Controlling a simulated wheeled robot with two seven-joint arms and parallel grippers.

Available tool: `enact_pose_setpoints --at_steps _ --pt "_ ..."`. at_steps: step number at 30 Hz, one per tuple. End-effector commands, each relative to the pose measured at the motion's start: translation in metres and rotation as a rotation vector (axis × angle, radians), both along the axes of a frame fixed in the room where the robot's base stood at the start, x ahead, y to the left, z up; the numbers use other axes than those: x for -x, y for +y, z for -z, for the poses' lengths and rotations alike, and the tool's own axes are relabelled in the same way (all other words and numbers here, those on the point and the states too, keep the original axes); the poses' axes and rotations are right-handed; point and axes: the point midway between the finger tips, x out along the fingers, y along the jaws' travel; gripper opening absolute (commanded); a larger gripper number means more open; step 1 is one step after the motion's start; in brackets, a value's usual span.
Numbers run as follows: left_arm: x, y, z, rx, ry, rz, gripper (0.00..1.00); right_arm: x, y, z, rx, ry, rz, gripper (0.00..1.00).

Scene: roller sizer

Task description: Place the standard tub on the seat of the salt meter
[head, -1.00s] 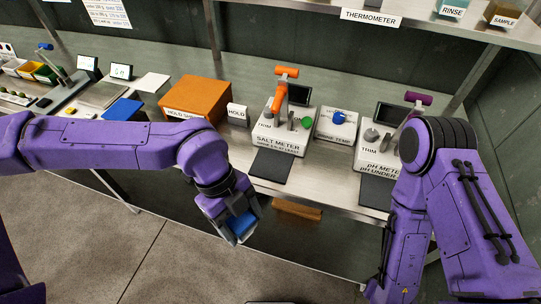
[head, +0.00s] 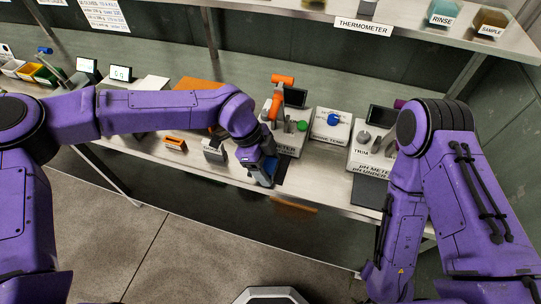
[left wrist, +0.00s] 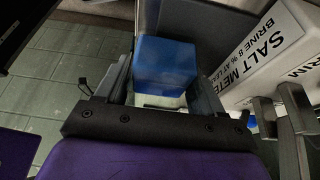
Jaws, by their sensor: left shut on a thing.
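My left gripper (head: 262,178) is shut on a blue block-like tub, seen between the fingers in the left wrist view (left wrist: 166,66). It is in front of the salt meter (head: 290,142), over the dark pad (head: 281,172) at the counter's front. The salt meter is a white box with an orange lever and a green knob; my left arm hides part of it. In the left wrist view its labelled front (left wrist: 268,50) is close at the right of the gripper. I cannot make out its seat. My right arm is at the right; its gripper is out of view.
To the salt meter's right are a white box with a blue knob (head: 331,124) and the pH meter (head: 368,155). An orange box (head: 203,84) sits left, partly behind my left arm. A shelf (head: 400,35) with containers runs above.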

Motion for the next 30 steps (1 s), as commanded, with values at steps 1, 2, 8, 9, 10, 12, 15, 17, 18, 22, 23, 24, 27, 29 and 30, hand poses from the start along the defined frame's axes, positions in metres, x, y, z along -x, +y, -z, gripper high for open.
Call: enact_pose_setpoints --at_steps 1,2,8,9,10,12,15,17,18,22,23,24,27,29,30 --pt "-0.010 -0.004 -0.005 -0.001 0.000 -0.003 0.34 0.000 0.000 -0.009 0.000 0.000 0.000 0.43" --pt "-0.016 -0.006 -0.005 0.000 0.001 -0.003 0.34 0.000 0.000 -0.011 0.000 0.000 0.000 0.43" --pt "-0.023 -0.008 0.013 0.000 0.000 0.001 0.34 0.000 0.000 -0.021 0.000 0.000 0.000 0.43" --pt "-0.023 -0.008 0.014 0.001 -0.002 0.000 0.34 0.000 0.000 -0.020 0.000 0.000 0.000 0.43" --pt "-0.023 -0.008 0.014 0.001 -0.002 0.000 0.34 0.000 0.000 -0.019 0.000 0.000 0.000 0.43" --pt "-0.023 -0.007 0.015 0.001 -0.002 0.000 0.34 0.000 0.000 -0.019 0.000 0.000 0.000 0.43" --pt "-0.023 -0.007 0.016 0.000 -0.001 0.000 0.34 0.000 0.000 -0.018 0.000 0.000 0.000 0.43" --pt "-0.023 -0.007 0.017 0.000 -0.001 0.000 0.75 0.000 0.000 -0.017 0.000 0.000 0.000 0.43" --pt "-0.023 -0.007 0.016 0.000 -0.001 0.000 0.88 0.000 0.000 -0.018 0.000 0.000 0.000 0.43" --pt "-0.023 -0.007 0.016 0.000 -0.001 0.000 0.94 0.000 0.000 -0.018 0.000 0.000 0.000 0.43" --pt "-0.023 -0.007 0.016 0.000 -0.001 0.000 0.94 0.000 0.000 -0.018 0.000 0.000 0.000 0.43" --pt "-0.023 -0.007 0.016 0.000 -0.001 0.000 0.94 0.000 0.000 -0.018 0.000 0.000 0.000 0.43" --pt "-0.023 -0.007 0.015 0.000 -0.001 0.000 0.94 0.000 0.000 -0.018 0.000 0.000 0.000 0.43" --pt "-0.024 -0.006 0.009 0.000 -0.001 -0.002 0.94 0.000 0.000 -0.023 0.000 0.000 0.000 0.43" --pt "-0.024 -0.005 0.003 0.000 -0.001 -0.002 0.94 0.000 0.000 -0.029 0.000 0.000 0.000 0.43"
